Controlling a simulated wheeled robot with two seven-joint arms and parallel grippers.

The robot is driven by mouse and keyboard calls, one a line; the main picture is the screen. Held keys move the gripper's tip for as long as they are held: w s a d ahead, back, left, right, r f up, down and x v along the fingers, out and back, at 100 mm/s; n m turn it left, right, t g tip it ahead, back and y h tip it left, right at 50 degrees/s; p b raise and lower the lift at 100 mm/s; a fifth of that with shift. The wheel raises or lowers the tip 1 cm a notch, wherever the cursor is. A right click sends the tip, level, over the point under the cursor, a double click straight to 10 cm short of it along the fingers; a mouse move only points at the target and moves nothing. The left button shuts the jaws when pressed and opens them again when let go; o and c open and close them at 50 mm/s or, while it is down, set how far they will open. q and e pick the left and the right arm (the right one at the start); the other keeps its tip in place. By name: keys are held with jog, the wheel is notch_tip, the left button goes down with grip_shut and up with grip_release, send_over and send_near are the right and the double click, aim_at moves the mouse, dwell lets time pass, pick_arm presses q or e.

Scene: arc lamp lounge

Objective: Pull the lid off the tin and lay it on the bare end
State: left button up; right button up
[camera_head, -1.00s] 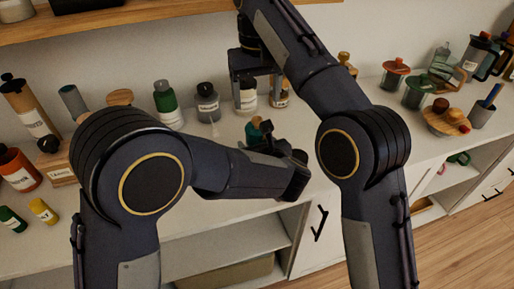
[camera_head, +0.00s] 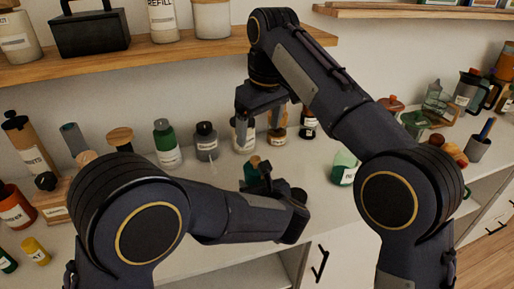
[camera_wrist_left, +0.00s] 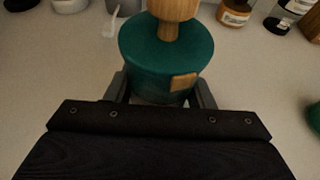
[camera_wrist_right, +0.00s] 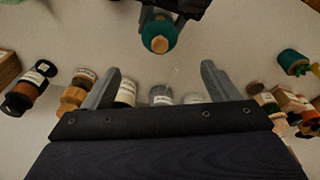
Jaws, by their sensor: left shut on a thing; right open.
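The tin (camera_wrist_left: 150,75) is a teal round container with a tan label. Its teal lid (camera_wrist_left: 145,45) carries a wooden knob (camera_wrist_left: 176,12) and appears seated on top. My left gripper (camera_wrist_left: 161,92) is shut around the tin's sides, low on the counter. In the head view, my left wrist and gripper partly hide the teal tin (camera_head: 252,168). My right gripper (camera_head: 258,125) is open and empty, behind and above the tin. In the right wrist view, the knob (camera_wrist_right: 159,44) lies beyond my open right fingers (camera_wrist_right: 162,80).
Several bottles and jars, including a green bottle (camera_head: 166,145), line the counter's back. A green labelled container (camera_head: 344,168) stands to the right. Bare counter (camera_head: 325,205) shows right of my left gripper. A wooden shelf (camera_head: 180,62) with jars overhangs the back.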

aim_at(255, 158)
jog(key=f, duration=0.7)
jog(key=w+a+f, duration=0.1)
jog(key=f, duration=0.2)
jog(key=shift+w+f, duration=0.1)
jog(key=shift+f, duration=0.1)
jog(key=c, duration=1.2)
jog(key=shift+r, duration=0.1)
jog(key=shift+r, duration=0.2)
jog(key=shift+r, duration=0.9)
jog(key=shift+r, duration=2)
pick_arm(q)
jog(key=o, duration=1.4)
